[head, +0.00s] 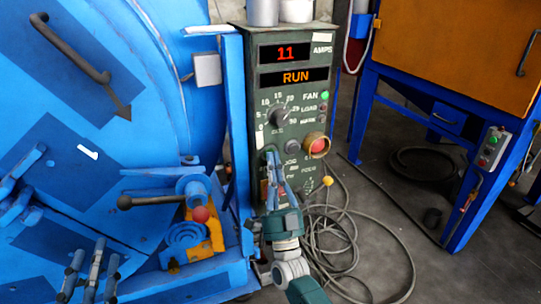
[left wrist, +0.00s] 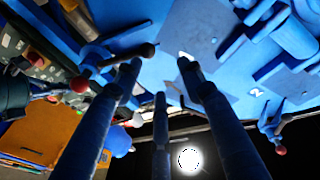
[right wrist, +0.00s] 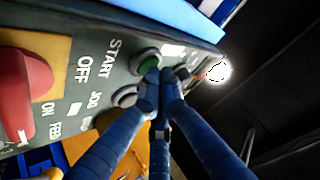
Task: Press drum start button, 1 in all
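The dark green control panel (head: 290,85) stands in the middle of the head view; its displays read 11 AMPS and RUN. The green start button (right wrist: 148,60) shows beside the START label in the right wrist view; my gripper hides it in the head view. My right gripper (head: 271,157) is at the panel's lower part. Its fingertips (right wrist: 161,75) are together and empty, right at the button's edge; I cannot tell whether they touch it. My left gripper (head: 94,254) is open and empty in front of the blue drum machine, fingers spread in the left wrist view (left wrist: 160,75).
A red button in a brass ring (head: 317,145) sticks out right of my right gripper. A red switch lever (right wrist: 14,95) is on the panel. The blue drum machine (head: 150,60) fills the left. Cables (head: 345,240) lie on the floor; an orange-fronted cabinet (head: 450,45) stands right.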

